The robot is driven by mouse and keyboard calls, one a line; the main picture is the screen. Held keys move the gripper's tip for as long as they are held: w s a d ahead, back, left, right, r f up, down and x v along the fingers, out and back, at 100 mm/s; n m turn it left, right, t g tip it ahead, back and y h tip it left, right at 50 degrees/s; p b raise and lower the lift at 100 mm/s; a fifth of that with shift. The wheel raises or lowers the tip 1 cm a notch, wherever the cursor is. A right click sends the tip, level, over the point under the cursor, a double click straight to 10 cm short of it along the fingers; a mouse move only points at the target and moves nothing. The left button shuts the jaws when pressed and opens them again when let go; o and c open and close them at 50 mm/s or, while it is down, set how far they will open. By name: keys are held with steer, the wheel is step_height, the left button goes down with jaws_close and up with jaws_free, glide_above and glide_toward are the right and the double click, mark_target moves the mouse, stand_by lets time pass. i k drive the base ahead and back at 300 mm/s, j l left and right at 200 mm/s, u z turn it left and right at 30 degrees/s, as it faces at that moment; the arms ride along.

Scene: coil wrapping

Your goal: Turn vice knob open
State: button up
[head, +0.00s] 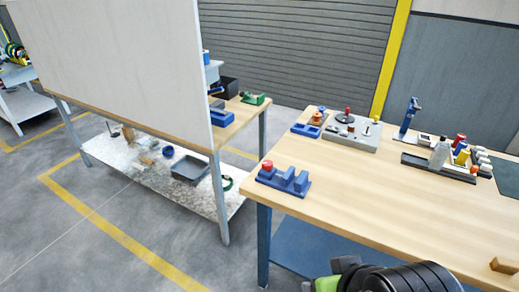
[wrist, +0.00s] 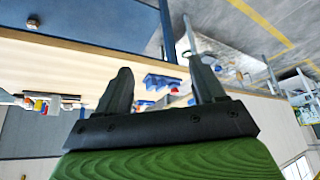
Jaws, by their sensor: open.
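A blue vice (head: 284,181) sits near the left front corner of the wooden workbench (head: 400,195). Its red knob (head: 267,165) is at its left end. My gripper (wrist: 158,68) is open and empty in the wrist view, with its two dark fingers spread apart. In that view the blue vice (wrist: 162,82) shows small between the fingers and well beyond them, so the gripper is apart from it. Green and black parts of my arm show at the bottom of the head view.
A grey fixture plate (head: 350,140) with red-topped pegs stands behind the vice. A dark tray (head: 438,168) with bottles and cylinders lies at the right. A small wooden block (head: 504,265) is near the front right. A large white panel (head: 120,60) stands at the left. The bench middle is clear.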

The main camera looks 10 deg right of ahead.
mark_target(267, 164)
steer(key=i+j+z, duration=0.1)
steer(key=i+j, duration=0.3)
steer(key=i+j+z, duration=0.1)
steer(key=i+j, duration=0.6)
steer(key=j, duration=0.25)
steer(key=i+j+z, duration=0.15)
steer(key=i+j, duration=0.2)
steer(key=i+j+z, duration=0.1)
steer(key=i+j, duration=0.2)
steer(key=j, duration=0.3)
steer(key=i, duration=0.55)
